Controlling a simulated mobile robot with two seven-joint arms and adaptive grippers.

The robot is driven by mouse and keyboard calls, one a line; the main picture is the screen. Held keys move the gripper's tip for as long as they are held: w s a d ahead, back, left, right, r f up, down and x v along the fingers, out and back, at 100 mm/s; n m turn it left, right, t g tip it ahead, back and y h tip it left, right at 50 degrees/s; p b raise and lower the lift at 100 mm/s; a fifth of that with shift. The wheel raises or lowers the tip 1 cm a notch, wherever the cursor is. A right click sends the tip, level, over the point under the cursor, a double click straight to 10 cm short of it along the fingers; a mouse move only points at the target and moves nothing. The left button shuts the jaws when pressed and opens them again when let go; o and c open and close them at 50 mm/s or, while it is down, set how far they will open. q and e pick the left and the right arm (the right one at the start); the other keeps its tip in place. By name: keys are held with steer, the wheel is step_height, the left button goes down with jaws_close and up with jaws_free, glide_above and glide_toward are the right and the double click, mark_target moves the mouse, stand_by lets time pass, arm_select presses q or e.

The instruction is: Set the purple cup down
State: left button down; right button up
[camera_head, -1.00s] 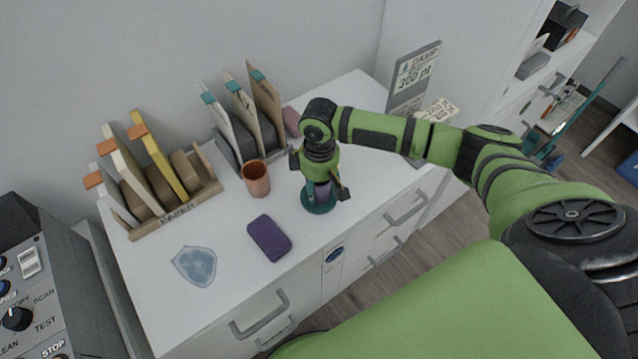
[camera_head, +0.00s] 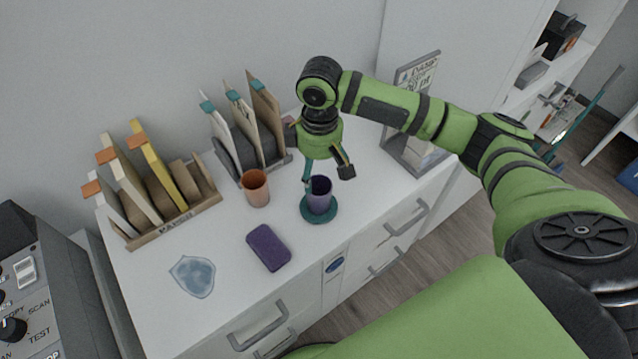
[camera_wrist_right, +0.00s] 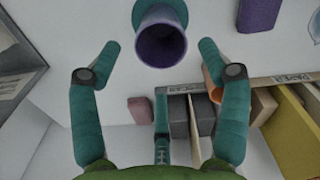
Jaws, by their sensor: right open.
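The purple cup (camera_head: 319,193) stands upright on a round teal coaster (camera_head: 319,213) near the front right of the white desk. In the right wrist view the cup (camera_wrist_right: 161,45) shows its open mouth, and part of the coaster (camera_wrist_right: 140,12) shows at its base. My right gripper (camera_head: 326,176) is open and empty just above the cup. In the right wrist view its fingertips (camera_wrist_right: 160,47) lie on either side of the cup with clear gaps. My left gripper is out of view.
An orange cup (camera_head: 255,188) stands left of the purple cup. A dark purple block (camera_head: 268,247) and a translucent blue shield-shaped piece (camera_head: 193,276) lie toward the front. File holders (camera_head: 175,219) stand along the back. A framed sign (camera_head: 412,120) stands at the right.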

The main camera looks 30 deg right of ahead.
steer(key=shift+r, duration=1.25)
